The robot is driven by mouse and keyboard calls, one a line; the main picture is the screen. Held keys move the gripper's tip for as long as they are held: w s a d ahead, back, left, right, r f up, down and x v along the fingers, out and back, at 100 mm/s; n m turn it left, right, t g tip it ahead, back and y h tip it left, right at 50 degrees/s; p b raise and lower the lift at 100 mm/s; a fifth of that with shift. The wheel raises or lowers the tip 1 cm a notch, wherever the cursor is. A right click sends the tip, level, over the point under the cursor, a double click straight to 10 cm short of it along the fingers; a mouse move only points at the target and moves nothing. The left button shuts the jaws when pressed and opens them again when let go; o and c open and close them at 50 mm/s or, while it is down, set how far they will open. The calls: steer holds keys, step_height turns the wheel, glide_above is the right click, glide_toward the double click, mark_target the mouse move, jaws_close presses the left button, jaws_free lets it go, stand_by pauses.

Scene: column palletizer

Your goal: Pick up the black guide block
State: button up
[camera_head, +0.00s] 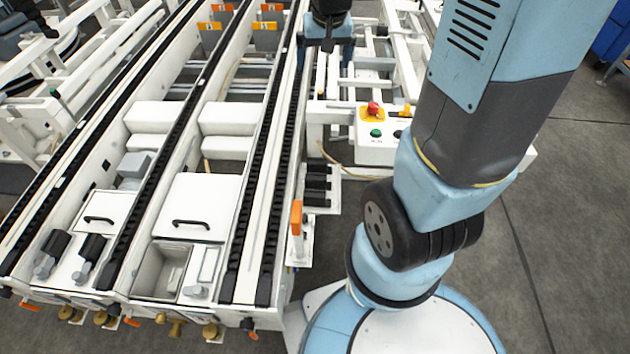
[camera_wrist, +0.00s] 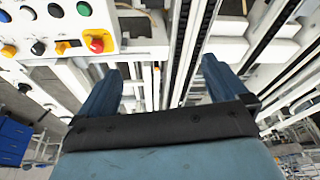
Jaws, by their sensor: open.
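Black blocks (camera_head: 317,183), which look like the guide blocks, sit in a short row on a white bracket at the right side of the conveyor. I cannot tell which single one is the guide block. My gripper (camera_head: 327,46) is at the top middle of the head view, over the conveyor's right rail and well beyond these blocks. In the wrist view, the two blue fingers of my gripper (camera_wrist: 160,78) stand wide apart with nothing held between them. I cannot make out the black blocks in the wrist view.
The control box (camera_head: 378,133) with a red emergency button (camera_head: 373,108) stands right of the conveyor; it also shows in the wrist view (camera_wrist: 70,28). An orange-topped post (camera_head: 296,218) rises just in front of the black blocks. Grey floor (camera_head: 575,220) is open at right.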

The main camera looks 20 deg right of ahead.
steer(key=w+f+m+g, duration=0.1)
steer(key=w+f, duration=0.2)
steer(key=f, duration=0.6)
steer(key=w+f+g, duration=0.1)
steer(key=w+f, duration=0.2)
steer(key=f, duration=0.5)
steer(key=m+g, duration=0.1)
glide_above(316, 177)
step_height(316, 177, down, 18)
steer(key=f, duration=0.7)
steer(key=shift+s+a+f, duration=0.25)
steer(key=shift+a+f, duration=0.05)
steer(key=shift+f, duration=0.05)
steer(key=shift+w+d+f, duration=0.1)
steer(key=shift+f, duration=1.65)
steer(key=shift+w+d+f, duration=0.1)
steer(key=shift+f, duration=1.6)
steer(key=shift+c, duration=0.5)
steer(key=c, duration=0.7)
